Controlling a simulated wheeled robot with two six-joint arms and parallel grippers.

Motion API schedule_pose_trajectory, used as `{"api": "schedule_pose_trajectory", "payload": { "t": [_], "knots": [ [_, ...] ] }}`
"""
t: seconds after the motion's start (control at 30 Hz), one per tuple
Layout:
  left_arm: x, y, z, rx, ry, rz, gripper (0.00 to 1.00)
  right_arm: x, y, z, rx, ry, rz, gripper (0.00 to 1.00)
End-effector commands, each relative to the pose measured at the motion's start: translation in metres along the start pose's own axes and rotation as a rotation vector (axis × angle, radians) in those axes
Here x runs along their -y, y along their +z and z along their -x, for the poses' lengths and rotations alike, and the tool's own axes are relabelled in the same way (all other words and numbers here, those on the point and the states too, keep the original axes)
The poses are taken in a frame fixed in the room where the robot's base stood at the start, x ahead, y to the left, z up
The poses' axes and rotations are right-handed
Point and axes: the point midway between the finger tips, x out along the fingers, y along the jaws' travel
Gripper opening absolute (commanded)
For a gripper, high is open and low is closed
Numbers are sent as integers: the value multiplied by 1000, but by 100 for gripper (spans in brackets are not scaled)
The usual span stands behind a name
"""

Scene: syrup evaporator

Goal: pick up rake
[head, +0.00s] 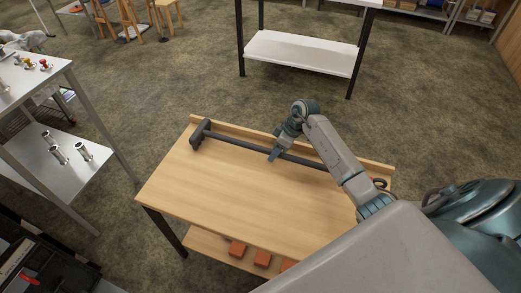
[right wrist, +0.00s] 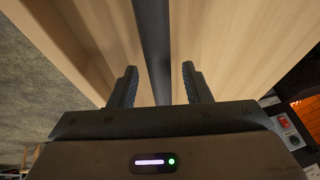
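The rake (head: 238,143) is a dark tool with a long straight handle and a short blocky head at its left end. It lies along the back of a wooden table, near the raised back edge. My right gripper (head: 275,155) is over the middle of the handle, pointing down. In the right wrist view its two fingers (right wrist: 160,86) are apart, and the dark handle (right wrist: 152,45) runs between them with a gap on each side. I cannot tell how far the fingertips are above the handle. My right arm hides part of the handle's right side. My left gripper is not in view.
The wooden table top (head: 220,195) is clear in front of the rake. Several orange blocks (head: 262,258) lie on its lower shelf. A metal shelf unit (head: 45,165) with small cylinders stands left. A white-shelved table (head: 300,52) stands behind, across open floor.

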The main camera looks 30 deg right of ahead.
Motion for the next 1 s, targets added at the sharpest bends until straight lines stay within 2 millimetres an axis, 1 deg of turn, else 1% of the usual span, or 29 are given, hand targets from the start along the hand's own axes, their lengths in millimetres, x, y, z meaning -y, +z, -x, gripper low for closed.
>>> {"api": "schedule_pose_trajectory", "payload": {
  "t": [0.03, 0.2, 0.6, 0.77, 0.87, 0.9, 1.0],
  "knots": [
    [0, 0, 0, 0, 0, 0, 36, 0, 0, 0, 0, 0, 0, 33],
    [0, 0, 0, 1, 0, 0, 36, 0, 0, 0, 0, 0, 0, 0],
    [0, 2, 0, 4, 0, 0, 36, 0, -2, 4, -3, 1, 2, 0],
    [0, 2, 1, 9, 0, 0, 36, 3, -7, 15, -3, 3, 4, 0],
    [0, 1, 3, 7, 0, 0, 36, 5, -13, 28, -4, 4, 5, 0],
    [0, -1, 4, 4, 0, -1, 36, 6, -15, 34, -4, 4, 5, 0],
    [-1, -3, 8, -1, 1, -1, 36, 23, -2, 35, 1, 2, 3, 0]
  ]
}}
